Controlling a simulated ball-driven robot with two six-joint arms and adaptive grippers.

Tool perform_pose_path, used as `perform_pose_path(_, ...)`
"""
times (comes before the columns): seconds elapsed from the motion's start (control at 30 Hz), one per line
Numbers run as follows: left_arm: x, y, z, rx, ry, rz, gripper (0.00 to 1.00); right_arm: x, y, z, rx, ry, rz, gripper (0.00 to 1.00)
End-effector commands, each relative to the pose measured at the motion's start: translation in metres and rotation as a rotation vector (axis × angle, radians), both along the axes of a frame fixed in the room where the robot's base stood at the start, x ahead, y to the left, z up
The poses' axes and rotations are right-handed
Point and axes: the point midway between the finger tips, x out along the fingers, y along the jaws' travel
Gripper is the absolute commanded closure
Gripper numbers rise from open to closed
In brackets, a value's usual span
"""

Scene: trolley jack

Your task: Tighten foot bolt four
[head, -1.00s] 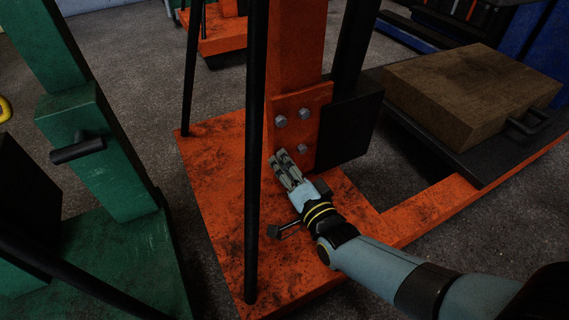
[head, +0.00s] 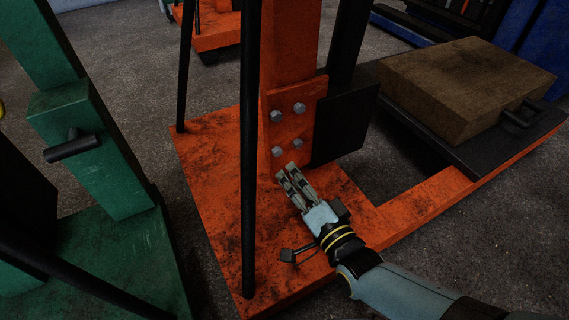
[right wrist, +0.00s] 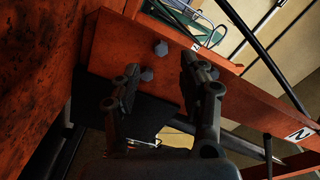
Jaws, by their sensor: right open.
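An orange plate (head: 290,128) on the foot of the orange post carries four grey hex bolts: upper right (head: 299,107), upper left (head: 276,115), lower right (head: 296,142) and lower left (head: 277,152). I cannot tell which is number four. My right gripper (head: 286,170) is open and empty, its fingertips just below the lower left bolt and seemingly apart from it. In the right wrist view its fingers (right wrist: 160,76) spread with bolt heads (right wrist: 146,74) showing beyond and between them. My left gripper is not in view.
A black upright bar (head: 249,180) stands left of the plate. A black panel (head: 342,127) sits close on its right. A brown block (head: 468,85) lies on a black platform at right. A green frame (head: 100,150) stands at left.

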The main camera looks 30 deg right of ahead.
Motion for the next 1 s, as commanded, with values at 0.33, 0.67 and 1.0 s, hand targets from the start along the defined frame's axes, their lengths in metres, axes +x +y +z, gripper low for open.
perform_pose_path(0.33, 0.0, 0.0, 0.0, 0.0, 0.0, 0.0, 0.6, -0.051, 0.003, 0.0, 0.001, -0.001, -0.001, 0.58)
perform_pose_path(0.67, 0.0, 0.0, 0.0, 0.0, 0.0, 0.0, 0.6, -0.053, 0.003, 0.0, 0.001, -0.002, -0.001, 0.58)
perform_pose_path(1.0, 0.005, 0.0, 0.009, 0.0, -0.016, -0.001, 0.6, -0.051, 0.003, 0.009, 0.001, -0.009, -0.001, 0.58)
